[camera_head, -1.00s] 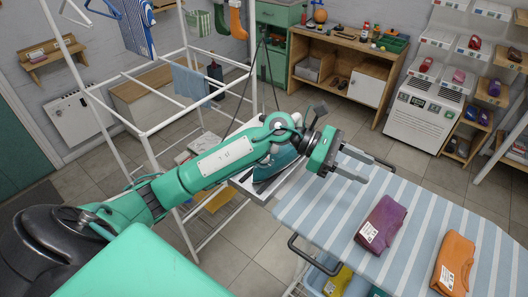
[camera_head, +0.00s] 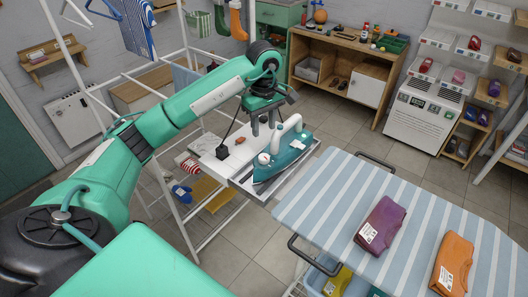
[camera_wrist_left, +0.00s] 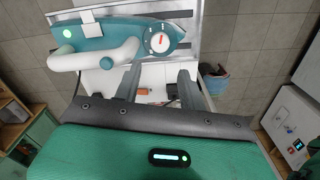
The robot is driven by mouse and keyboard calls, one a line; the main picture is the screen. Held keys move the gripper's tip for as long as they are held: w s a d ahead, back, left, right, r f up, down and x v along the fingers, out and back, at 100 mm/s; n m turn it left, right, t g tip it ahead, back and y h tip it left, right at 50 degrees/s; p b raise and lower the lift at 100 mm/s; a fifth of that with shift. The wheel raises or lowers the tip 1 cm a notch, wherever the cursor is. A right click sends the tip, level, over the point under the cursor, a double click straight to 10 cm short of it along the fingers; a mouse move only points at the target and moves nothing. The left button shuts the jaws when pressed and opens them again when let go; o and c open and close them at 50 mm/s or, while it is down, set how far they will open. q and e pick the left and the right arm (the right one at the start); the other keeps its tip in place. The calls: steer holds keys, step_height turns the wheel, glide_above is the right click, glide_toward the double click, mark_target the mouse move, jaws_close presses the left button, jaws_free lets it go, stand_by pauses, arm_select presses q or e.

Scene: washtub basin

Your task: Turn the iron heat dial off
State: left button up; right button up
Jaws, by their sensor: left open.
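The teal iron (camera_head: 284,165) rests on a white tray-like shelf (camera_head: 238,172) left of the ironing board, its white handle on top. Its round heat dial (camera_head: 264,158) faces the left side; in the left wrist view the white dial (camera_wrist_left: 159,41) shows a red mark near its middle and small marks around the rim. My left gripper (camera_head: 263,123) points down above the shelf, just behind the iron in the head view. In the wrist view its two fingers (camera_wrist_left: 157,84) are apart and empty, short of the dial. My right gripper is out of view.
The striped ironing board (camera_head: 330,190) carries a folded purple cloth (camera_head: 381,224) and a folded orange cloth (camera_head: 453,262). A white frame rack (camera_head: 150,130) stands left of the shelf. A small reddish item (camera_head: 240,140) lies on the shelf.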

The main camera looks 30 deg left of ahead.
mark_target(264, 156)
arm_select(q)
step_height(264, 156, down, 11)
steer(key=p, duration=0.2)
steer(key=shift+f+p, duration=0.15)
steer(key=shift+p, duration=0.25)
steer(key=c, duration=0.7)
